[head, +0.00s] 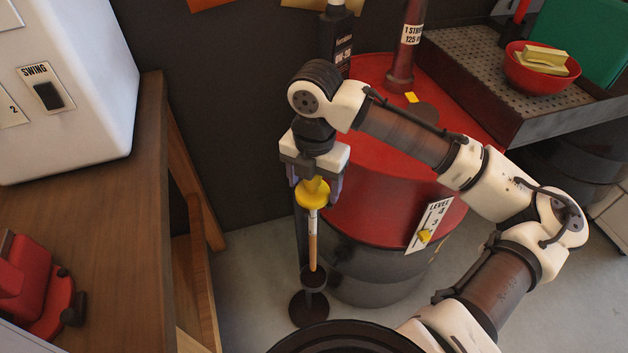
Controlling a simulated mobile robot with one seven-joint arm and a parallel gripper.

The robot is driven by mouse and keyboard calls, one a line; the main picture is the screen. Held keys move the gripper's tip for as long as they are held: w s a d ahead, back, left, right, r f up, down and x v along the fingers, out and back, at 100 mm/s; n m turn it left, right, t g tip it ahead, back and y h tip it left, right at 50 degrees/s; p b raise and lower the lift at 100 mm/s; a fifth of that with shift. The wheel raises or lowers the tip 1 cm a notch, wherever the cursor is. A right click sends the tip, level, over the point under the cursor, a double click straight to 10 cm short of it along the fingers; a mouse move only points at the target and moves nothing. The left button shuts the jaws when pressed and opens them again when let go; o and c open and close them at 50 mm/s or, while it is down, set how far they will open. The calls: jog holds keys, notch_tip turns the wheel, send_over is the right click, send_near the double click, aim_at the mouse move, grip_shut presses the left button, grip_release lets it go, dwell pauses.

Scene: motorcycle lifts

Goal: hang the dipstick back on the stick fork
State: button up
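The dipstick has a round yellow head (312,192) and a thin pale stick, brown toward its lower end, hanging upright. My gripper (314,182) points down with a finger on each side of the yellow head and appears shut on it. A dark stand (309,308) with a round base is below. Its slim post rises just left of the stick, and a dark cup sits under the stick's lower end. Whether the tip is above or inside the cup is unclear. The stick fork cannot be made out; the post's top is hidden behind my gripper.
A red-topped drum (375,190) with a level card (429,226) stands close right of the stick. A wooden bench (100,220) is at left. A perforated tray (480,70) with a red bowl (542,72) is at upper right. Floor shows between bench and drum.

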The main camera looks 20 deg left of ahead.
jog(key=o, duration=0.3)
jog(key=shift+r, duration=0.1)
notch_tip(320, 180, up, 14)
jog(key=shift+f+b, duration=0.15)
jog(key=shift+b, duration=0.2)
